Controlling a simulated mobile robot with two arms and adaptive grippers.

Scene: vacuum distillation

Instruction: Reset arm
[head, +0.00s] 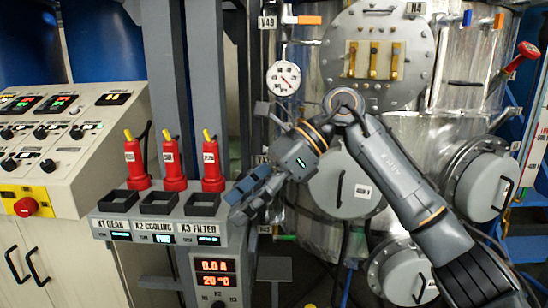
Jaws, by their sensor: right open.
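My right arm comes in from the lower right, bends at an elbow high in the middle and reaches down to the left. My right gripper (245,197) is at the end of it, open, with nothing seen between its fingers. It is just right of the grey switch panel (152,228), near the K3 FILTER socket. I cannot tell whether it touches the panel. My left gripper is not in view.
Three red plugs with yellow tips, including the right one (212,165), stand behind the panel's square sockets. A control console with a red emergency button (25,207) is at left. A silver vessel (400,135) with a round hatch (484,187) and a gauge (284,78) fills the right.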

